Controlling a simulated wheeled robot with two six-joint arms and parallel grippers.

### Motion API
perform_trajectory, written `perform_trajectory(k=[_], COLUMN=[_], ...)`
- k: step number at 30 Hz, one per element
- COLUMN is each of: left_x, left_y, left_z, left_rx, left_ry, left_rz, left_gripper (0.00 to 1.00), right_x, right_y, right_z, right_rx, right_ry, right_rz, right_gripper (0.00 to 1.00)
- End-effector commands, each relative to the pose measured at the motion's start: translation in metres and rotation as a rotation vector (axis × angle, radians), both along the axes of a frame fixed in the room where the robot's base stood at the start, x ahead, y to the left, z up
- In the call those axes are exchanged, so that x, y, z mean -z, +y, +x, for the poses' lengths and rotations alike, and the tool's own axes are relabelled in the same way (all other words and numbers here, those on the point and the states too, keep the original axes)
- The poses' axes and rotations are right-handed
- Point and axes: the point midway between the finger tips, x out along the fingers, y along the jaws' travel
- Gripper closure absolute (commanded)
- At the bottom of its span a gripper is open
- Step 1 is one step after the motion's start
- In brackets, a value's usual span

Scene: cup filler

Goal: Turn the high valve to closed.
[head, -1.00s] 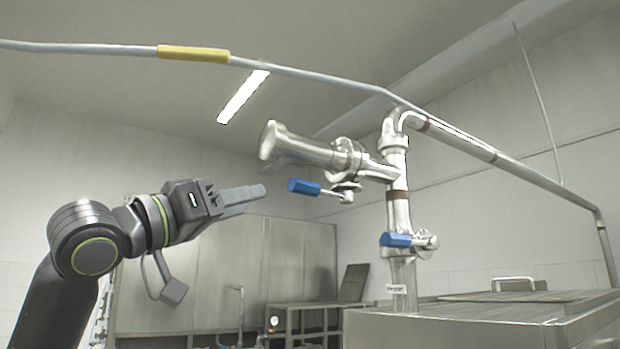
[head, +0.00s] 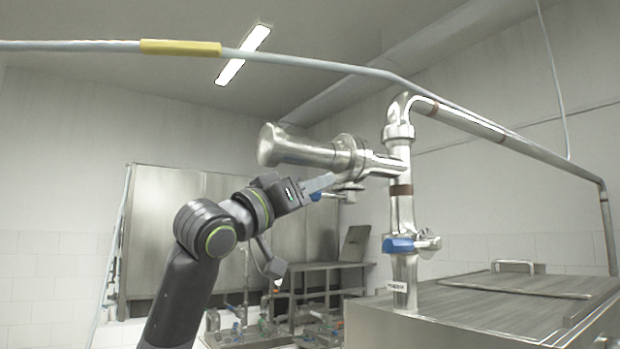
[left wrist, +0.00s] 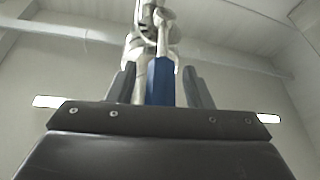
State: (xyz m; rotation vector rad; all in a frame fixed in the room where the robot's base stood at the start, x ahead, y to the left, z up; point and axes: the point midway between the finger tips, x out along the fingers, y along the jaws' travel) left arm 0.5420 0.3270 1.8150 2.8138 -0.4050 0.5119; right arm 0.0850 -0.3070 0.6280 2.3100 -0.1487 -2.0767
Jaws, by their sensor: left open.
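The high valve has a blue handle (head: 317,196) under the horizontal steel pipe branch. In the head view my left gripper (head: 326,183) covers most of the handle, so only small blue parts show. In the left wrist view the blue handle (left wrist: 161,82) stands upright in the picture between the two fingers of my left gripper (left wrist: 158,72). My right gripper is not in view.
A lower valve with a blue handle (head: 400,243) sits on the vertical steel pipe (head: 402,212). The capped horizontal branch (head: 305,152) is just above my gripper. A steel tank top (head: 470,310) is at the lower right. A pipe with a yellow sleeve (head: 180,47) crosses above.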

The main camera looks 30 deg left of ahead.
Motion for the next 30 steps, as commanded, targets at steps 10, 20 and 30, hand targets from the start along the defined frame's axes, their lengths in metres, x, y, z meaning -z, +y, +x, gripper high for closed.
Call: perform_trajectory(k=[10, 20, 30], left_x=[-0.0001, -0.0004, -0.0008], left_y=[-0.0004, -0.0004, -0.0042], left_z=[0.0020, 0.0017, 0.0035], left_rx=[0.000, 0.000, -0.002], left_ry=[0.000, 0.000, -0.001], left_rz=[0.000, 0.001, 0.000], left_gripper=[0.58, 1.00, 1.00], right_x=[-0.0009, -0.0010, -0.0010], right_y=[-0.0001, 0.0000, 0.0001], right_z=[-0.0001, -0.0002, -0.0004], right_rx=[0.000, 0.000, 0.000], right_ry=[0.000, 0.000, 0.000], right_rz=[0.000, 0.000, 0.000], right_gripper=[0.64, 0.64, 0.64])
